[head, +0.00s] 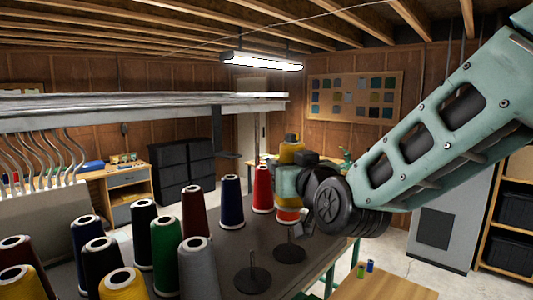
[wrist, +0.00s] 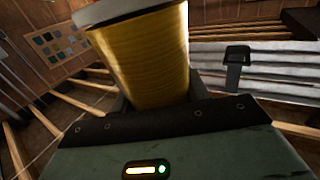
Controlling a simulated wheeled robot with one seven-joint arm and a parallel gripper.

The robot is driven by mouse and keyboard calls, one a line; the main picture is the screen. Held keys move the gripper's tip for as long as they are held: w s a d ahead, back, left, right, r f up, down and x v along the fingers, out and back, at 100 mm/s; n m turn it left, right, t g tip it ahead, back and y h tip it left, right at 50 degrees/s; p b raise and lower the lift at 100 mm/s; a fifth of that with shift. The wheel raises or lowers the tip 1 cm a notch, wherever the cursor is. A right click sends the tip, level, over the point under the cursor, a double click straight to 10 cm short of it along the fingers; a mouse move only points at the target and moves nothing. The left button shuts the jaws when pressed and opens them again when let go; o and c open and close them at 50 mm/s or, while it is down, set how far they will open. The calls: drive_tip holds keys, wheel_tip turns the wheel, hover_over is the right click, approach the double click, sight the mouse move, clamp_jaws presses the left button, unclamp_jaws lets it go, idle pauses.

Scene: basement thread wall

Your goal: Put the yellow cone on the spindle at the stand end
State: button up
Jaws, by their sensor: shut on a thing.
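A yellow cone (head: 291,155) is in my gripper (head: 298,163), held above the far right part of the thread table. It shows large in the wrist view (wrist: 145,60), rising from between the jaws (wrist: 155,103), which are shut on it. Two bare spindles stand on dark round bases near the table's right edge: a nearer one (head: 253,277) and a farther one (head: 289,251). The cone is apart from both, farther back in the head view. I cannot tell which spindle is at the stand end.
Several thread cones fill the table's left and middle, including green (head: 165,255), grey (head: 198,268), navy (head: 232,205) and red (head: 263,190). A metal overhead rail (head: 120,110) runs above the left side.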

drive_tip(key=shift+f+b, duration=1.7)
drive_tip(key=shift+f, duration=2.6)
drive_tip(key=shift+f+b, duration=0.75)
drive_tip(key=shift+b, duration=0.3)
drive_tip(key=shift+f+b, duration=0.3)
drive_tip(key=shift+b, duration=0.4)
drive_tip(key=o, duration=1.1)
